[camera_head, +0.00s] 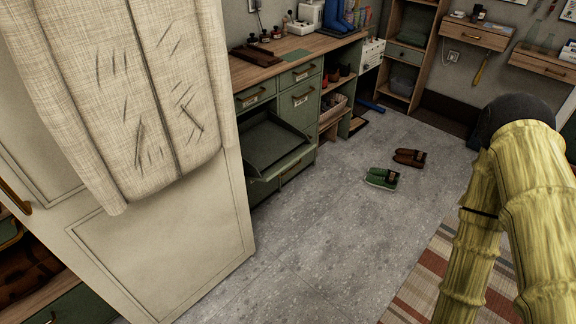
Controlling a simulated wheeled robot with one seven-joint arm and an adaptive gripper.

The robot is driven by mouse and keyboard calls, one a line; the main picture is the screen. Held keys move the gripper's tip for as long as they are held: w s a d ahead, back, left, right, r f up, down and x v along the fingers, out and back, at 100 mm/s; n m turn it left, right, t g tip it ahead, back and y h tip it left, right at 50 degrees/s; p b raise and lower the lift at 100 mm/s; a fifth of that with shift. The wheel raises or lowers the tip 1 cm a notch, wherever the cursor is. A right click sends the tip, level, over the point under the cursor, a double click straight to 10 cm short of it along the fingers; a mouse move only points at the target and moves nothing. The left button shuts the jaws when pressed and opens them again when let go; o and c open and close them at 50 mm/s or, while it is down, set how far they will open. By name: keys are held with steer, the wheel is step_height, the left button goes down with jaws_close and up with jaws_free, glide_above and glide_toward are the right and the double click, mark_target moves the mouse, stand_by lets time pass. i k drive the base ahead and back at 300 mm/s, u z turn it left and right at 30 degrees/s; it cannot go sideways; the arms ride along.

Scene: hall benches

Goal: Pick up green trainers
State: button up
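The green trainers (381,179) are a pair lying side by side on the grey speckled floor, right of centre in the head view. They look upright, with pale soles, and nothing covers them. My gripper is not visible in this view, so its distance from the trainers and its opening cannot be seen.
Brown shoes (409,157) lie just behind the trainers. A green workbench (321,110) with an open drawer (276,143) stands left of them. A cream panel (165,236) with hanging cloth fills the left. A striped rug (422,262) lies in front right.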

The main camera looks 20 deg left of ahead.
mark_target(387, 179)
steer(key=z, duration=2.2)
steer(key=i, duration=2.05)
steer(key=u, duration=3.8)
